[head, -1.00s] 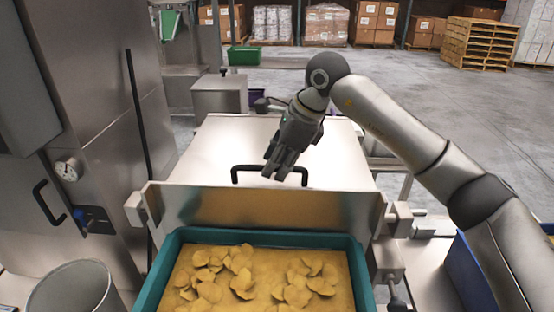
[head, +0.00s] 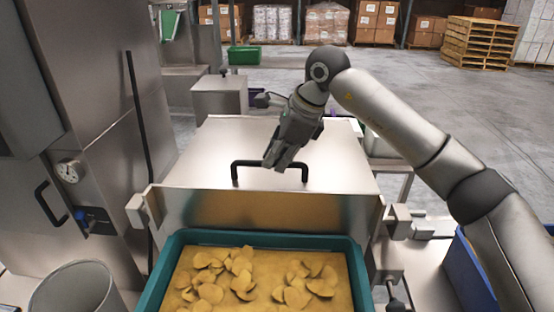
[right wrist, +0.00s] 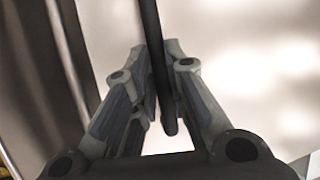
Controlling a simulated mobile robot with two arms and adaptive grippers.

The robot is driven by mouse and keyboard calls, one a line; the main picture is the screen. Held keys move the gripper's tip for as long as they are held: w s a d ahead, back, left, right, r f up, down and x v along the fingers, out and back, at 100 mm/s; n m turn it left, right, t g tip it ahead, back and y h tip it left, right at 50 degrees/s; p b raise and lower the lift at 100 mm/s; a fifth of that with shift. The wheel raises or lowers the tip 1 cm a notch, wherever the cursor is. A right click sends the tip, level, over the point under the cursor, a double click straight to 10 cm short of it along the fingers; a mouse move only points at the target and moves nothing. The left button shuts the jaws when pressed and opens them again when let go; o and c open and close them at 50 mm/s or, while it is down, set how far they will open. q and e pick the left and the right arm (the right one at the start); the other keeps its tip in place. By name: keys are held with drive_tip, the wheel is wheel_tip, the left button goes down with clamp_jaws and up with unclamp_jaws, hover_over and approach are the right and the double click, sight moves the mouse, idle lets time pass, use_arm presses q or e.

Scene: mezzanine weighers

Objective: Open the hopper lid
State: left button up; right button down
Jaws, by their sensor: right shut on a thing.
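The hopper lid (head: 340,150) is a flat, shiny metal panel in the middle of the head view, lying over the hopper. Its black bar handle (head: 236,174) stands up near the front edge and also crosses the right wrist view as a dark bar (right wrist: 150,25). My right gripper (head: 276,164) reaches down from the upper right and is shut on the middle of the handle. In the right wrist view my fingers (right wrist: 155,85) lie on both sides of the bar. My left gripper is not in view.
A teal tray (head: 358,275) of chips stands in front of the hopper's upright metal front panel (head: 260,208). A metal cabinet (head: 95,150) with a gauge stands at left, above a round metal bin (head: 75,290). A blue crate (head: 465,265) is at lower right.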

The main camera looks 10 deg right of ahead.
drive_tip(key=w+d+r+p, duration=0.1)
drive_tip(key=w+r+p, duration=0.3)
drive_tip(key=r+p, duration=0.5)
drive_tip(key=w+d+r+p, duration=0.1)
drive_tip(key=w+r+p, duration=0.4)
drive_tip(key=r+p, duration=0.4)
drive_tip(key=shift+w+d+r, duration=0.15)
drive_tip(key=shift+w+r, duration=0.1)
drive_tip(key=shift+w, duration=0.05)
